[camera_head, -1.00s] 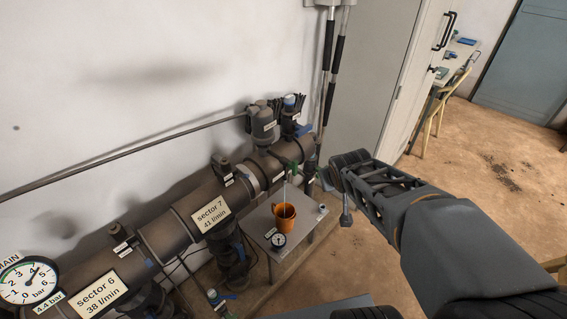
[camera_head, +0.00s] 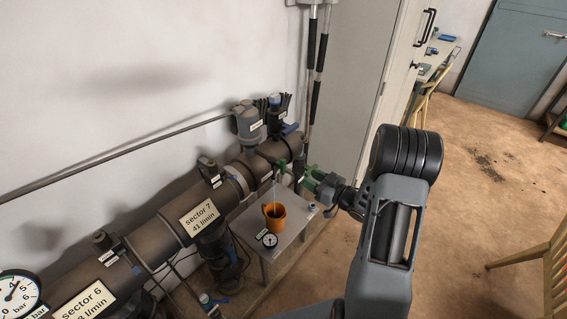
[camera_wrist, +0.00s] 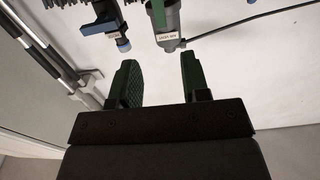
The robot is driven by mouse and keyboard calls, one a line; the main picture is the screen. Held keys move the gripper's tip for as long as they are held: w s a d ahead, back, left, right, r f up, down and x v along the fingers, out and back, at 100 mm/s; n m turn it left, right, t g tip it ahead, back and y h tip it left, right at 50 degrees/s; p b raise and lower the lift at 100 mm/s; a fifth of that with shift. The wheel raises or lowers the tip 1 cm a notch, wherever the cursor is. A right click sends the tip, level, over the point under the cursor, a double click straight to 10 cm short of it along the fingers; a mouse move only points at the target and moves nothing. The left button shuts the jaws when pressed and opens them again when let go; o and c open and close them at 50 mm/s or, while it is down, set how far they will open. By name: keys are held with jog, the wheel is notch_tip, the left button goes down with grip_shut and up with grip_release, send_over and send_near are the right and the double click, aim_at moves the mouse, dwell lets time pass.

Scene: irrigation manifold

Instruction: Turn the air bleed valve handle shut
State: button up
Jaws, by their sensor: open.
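A green lever handle (camera_head: 282,164) shows at the far end of the brown pipe (camera_head: 160,229), above a thin stream falling into an orange cup (camera_head: 274,216). A green part (camera_wrist: 157,12) also shows at the top of the wrist view, before a grey body. A blue handle (camera_head: 290,128) sits on the blue-topped fitting behind. The fingers show in the wrist view (camera_wrist: 159,60).
The grey, labelled valve body (camera_head: 249,123) stands on the pipe. A small table (camera_head: 285,241) under the pipe end bears the cup and a gauge (camera_head: 269,240). A tall cabinet (camera_head: 358,80) stands behind my gripper. The floor to the right is mostly clear.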

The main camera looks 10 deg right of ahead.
aim_at(285, 164)
jog(key=p+x, duration=0.2)
jog(key=x, duration=1)
jog(key=shift+w+a, duration=0.15)
jog(key=shift+w, duration=0.15)
jog(key=shift+c, duration=0.4)
grip_shut()
